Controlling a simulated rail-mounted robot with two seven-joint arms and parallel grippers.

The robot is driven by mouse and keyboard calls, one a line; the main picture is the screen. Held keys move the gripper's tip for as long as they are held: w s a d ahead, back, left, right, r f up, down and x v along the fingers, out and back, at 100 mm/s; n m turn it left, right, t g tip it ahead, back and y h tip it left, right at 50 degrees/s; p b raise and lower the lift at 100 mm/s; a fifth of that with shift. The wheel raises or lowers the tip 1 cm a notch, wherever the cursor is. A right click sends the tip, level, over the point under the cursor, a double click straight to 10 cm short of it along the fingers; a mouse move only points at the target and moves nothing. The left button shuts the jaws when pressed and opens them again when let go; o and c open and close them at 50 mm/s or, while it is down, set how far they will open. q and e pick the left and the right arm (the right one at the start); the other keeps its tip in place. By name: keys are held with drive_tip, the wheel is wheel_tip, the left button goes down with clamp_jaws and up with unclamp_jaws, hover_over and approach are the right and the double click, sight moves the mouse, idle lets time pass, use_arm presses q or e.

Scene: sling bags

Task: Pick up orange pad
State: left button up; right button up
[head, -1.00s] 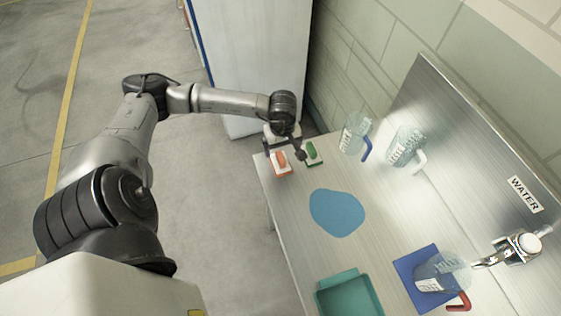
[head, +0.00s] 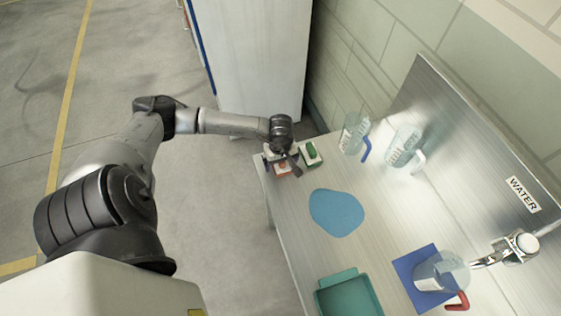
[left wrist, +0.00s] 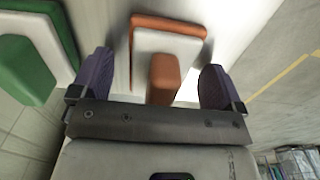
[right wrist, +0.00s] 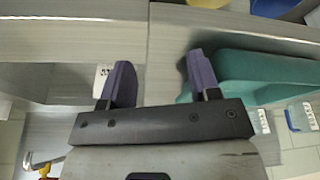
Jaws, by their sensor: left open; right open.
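The orange pad (head: 283,169) lies near the far left corner of the metal table. It has a white body, an orange underside and an orange grip. My left gripper (left wrist: 156,75) is open directly over it, and partly hides it in the head view. In the left wrist view, the orange grip (left wrist: 163,78) stands between the two fingers, with a gap on each side. My right gripper (right wrist: 162,75) is open and empty near the table edge beside the teal tray; it is out of the head view.
A green pad (head: 312,153) lies close to the right of the orange pad. Two clear pitchers (head: 352,135) (head: 402,147) stand behind. A blue puddle-shaped patch (head: 337,212), the teal tray (head: 350,296) and a pitcher on a blue mat (head: 407,266) are nearer. A white cabinet (head: 248,60) stands beyond the table.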

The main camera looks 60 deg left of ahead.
use_arm(q)
drive_tip(key=shift+c, duration=0.2)
drive_tip(key=c, duration=1)
drive_tip(key=shift+r, duration=0.15)
